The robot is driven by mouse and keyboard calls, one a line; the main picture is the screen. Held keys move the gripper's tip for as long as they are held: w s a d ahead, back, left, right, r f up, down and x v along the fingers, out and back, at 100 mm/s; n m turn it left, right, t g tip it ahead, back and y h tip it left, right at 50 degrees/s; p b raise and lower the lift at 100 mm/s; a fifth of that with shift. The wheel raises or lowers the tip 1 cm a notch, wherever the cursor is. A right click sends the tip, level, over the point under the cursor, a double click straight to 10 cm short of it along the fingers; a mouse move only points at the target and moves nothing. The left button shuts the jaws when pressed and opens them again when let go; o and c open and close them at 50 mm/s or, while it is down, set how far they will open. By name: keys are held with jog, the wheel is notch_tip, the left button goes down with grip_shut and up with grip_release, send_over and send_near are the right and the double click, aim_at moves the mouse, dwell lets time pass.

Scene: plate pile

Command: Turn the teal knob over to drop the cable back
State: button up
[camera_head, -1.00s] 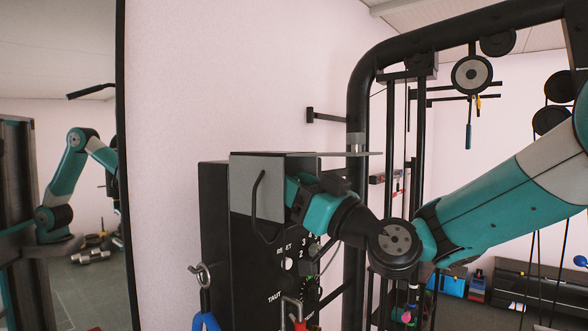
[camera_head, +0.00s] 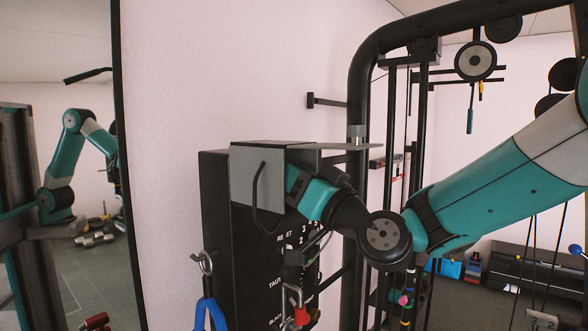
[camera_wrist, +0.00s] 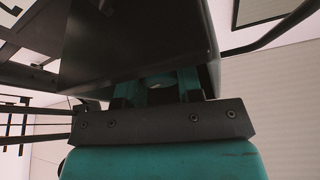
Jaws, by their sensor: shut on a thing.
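My gripper (camera_wrist: 157,88) reaches in from the right behind the grey side plate of the hooded black box. In the wrist view its two teal fingers sit under a dark panel, around a small pale greenish part (camera_wrist: 158,82) that I take for the teal knob. The grip itself is mostly in shadow, and the side plate hides the fingertips in the head view. The black box (camera_head: 222,240) has white lettering and numbers on its front, partly covered by my wrist. I cannot make out which cable belongs to the knob.
A grey side plate with a black handle (camera_head: 256,205) and a thin flat top plate (camera_head: 340,146) surround my gripper closely. A blue-handled hook (camera_head: 208,313) and a red-handled one (camera_head: 300,315) hang below. A black frame post (camera_head: 360,110) stands behind. A mirror is at left.

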jog(key=o, duration=0.6)
jog(key=shift+o, duration=0.2)
jog(key=shift+d+f, duration=0.1)
jog(key=shift+s+d+f+b, duration=0.15)
jog(key=shift+s+f+b, duration=0.05)
jog(key=shift+b, duration=0.3)
jog(key=b+v, duration=1.2)
jog(key=v, duration=0.4)
jog(key=shift+s+d+r+b, duration=0.15)
jog(key=shift+s+d+b, duration=0.1)
jog(key=shift+s+b, duration=0.05)
